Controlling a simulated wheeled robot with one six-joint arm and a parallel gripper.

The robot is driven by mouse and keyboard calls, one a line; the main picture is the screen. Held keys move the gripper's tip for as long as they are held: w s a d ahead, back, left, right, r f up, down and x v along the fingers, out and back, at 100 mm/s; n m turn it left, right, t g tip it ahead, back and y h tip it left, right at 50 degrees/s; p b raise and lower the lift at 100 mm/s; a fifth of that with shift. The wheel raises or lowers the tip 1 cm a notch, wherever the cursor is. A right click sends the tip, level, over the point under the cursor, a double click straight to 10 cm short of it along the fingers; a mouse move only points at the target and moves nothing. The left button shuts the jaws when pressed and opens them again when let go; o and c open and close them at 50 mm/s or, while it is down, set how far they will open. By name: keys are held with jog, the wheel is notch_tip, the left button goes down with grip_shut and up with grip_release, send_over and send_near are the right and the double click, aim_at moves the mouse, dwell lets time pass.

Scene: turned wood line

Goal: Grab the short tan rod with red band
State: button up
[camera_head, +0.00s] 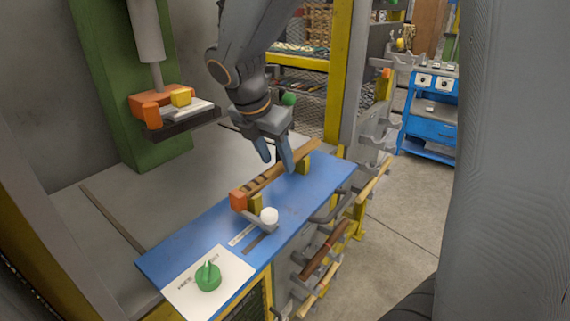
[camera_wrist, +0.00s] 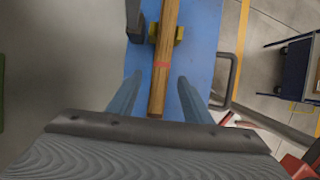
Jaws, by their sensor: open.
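A tan rod (camera_head: 303,152) lies on yellow supports over the blue bench top, with dark bands near its orange-block end. The wrist view shows this tan rod (camera_wrist: 165,35) with a small red mark across it near a yellow support (camera_wrist: 179,33). I cannot make out the red mark in the head view. My gripper (camera_head: 277,164) is open and points down over the rod. In the wrist view my gripper (camera_wrist: 159,80) has one finger on each side of the rod's near end, not visibly touching it. Its height above the rod is unclear.
An orange block (camera_head: 238,201) and a white knob (camera_head: 269,216) are at the rod's near end. A green knob (camera_head: 208,276) sits on a white panel. Other rods, including a brown one (camera_head: 325,249), hang on the bench side. A blue cart (camera_head: 430,121) stands at right.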

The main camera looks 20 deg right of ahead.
jog(key=shift+x, duration=0.95)
jog(key=shift+c, duration=0.2)
jog(key=c, duration=1.1)
grip_shut()
jog(key=shift+r, duration=0.15)
